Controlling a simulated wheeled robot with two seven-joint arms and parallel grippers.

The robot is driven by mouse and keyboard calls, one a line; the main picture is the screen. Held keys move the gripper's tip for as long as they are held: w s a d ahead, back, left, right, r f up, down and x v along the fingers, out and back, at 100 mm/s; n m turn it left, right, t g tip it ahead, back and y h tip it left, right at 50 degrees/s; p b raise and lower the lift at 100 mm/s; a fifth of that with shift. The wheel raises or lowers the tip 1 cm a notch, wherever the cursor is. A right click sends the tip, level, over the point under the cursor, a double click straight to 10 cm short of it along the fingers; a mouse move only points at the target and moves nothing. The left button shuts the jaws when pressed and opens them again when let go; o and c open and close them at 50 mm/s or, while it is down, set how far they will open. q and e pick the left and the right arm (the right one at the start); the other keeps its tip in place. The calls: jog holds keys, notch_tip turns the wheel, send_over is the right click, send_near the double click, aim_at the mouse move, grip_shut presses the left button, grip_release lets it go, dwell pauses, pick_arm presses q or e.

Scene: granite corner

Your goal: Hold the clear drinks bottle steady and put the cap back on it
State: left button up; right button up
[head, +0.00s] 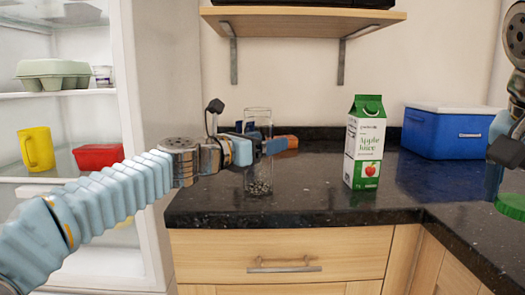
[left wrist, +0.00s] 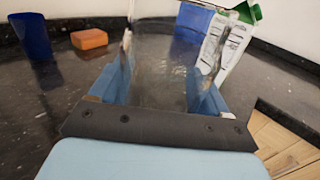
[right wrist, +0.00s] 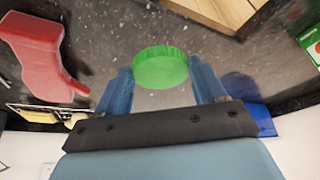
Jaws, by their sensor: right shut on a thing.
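The clear drinks bottle (head: 259,180) stands upright on the dark counter near its front edge, with no cap on its top. My left gripper (head: 262,149) has a finger on either side of it. In the left wrist view the see-through bottle (left wrist: 165,75) fills the space between the fingers; whether they press on it is hard to tell. My right gripper (right wrist: 160,78) is shut on the green cap (right wrist: 160,66), one finger at each side. In the head view the cap (head: 511,206) shows at the right edge, well away from the bottle, and this gripper is partly cut off.
An apple juice carton (head: 365,143) stands right of the bottle. An orange block (head: 287,141) lies behind it, near a blue object (left wrist: 30,36). A blue box with a white lid (head: 447,133) sits at the back right. An open fridge (head: 125,100) is at the left; a shelf (head: 300,18) hangs above.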

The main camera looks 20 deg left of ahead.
pick_arm(q)
jog(key=c, duration=0.6)
pick_arm(e)
notch_tip(320, 180, up, 6)
jog(key=p, duration=0.5)
jog(key=shift+f+p, duration=0.2)
jog(key=shift+p, duration=0.1)
jog(key=shift+f+b, duration=0.35)
pick_arm(q)
jog(key=shift+r, duration=5.05)
jog(key=shift+c, duration=0.2)
